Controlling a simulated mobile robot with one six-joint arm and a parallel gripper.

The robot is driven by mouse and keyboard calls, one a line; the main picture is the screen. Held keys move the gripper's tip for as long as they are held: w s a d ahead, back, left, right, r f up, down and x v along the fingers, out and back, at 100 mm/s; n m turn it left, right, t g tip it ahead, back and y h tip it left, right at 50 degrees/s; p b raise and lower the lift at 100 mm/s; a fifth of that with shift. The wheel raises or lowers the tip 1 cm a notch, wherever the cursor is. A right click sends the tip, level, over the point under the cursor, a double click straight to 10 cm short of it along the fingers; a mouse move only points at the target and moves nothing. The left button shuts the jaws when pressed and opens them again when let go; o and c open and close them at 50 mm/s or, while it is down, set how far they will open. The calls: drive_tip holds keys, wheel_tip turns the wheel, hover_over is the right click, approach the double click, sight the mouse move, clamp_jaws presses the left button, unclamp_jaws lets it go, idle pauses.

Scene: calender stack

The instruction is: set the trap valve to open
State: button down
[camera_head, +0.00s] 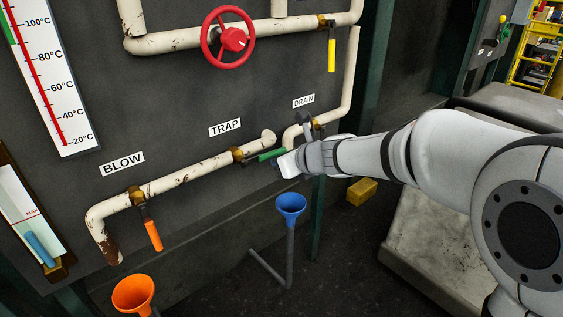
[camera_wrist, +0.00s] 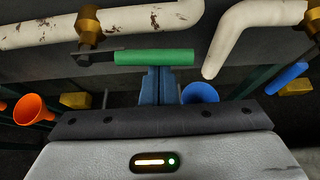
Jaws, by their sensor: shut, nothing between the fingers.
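The trap valve (camera_head: 237,154) is a brass body on the rusty white pipe under the TRAP label (camera_head: 225,127). Its green handle (camera_head: 269,155) points right, roughly along the pipe. In the wrist view the green handle (camera_wrist: 154,57) lies level, to the right of and below the brass body (camera_wrist: 89,24). My gripper (camera_wrist: 162,72) is shut and empty, its blue-grey fingertips just at the handle's lower edge near its middle. I cannot tell whether they touch it. In the head view my wrist hides the fingertips.
An orange-handled valve (camera_head: 152,233) at BLOW hangs to the left. The DRAIN valve (camera_head: 313,122) is partly behind my wrist. A red handwheel (camera_head: 228,37) and a yellow handle (camera_head: 332,56) are above. Orange (camera_head: 133,293) and blue (camera_head: 290,204) funnels stand below.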

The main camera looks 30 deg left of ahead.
wheel_tip(320, 180, down, 4)
drive_tip(key=f+b, duration=0.1)
drive_tip(key=b, duration=0.4)
drive_tip(key=p+v, duration=0.4)
drive_tip(key=v, duration=0.7)
drive_tip(key=shift+r, duration=0.4)
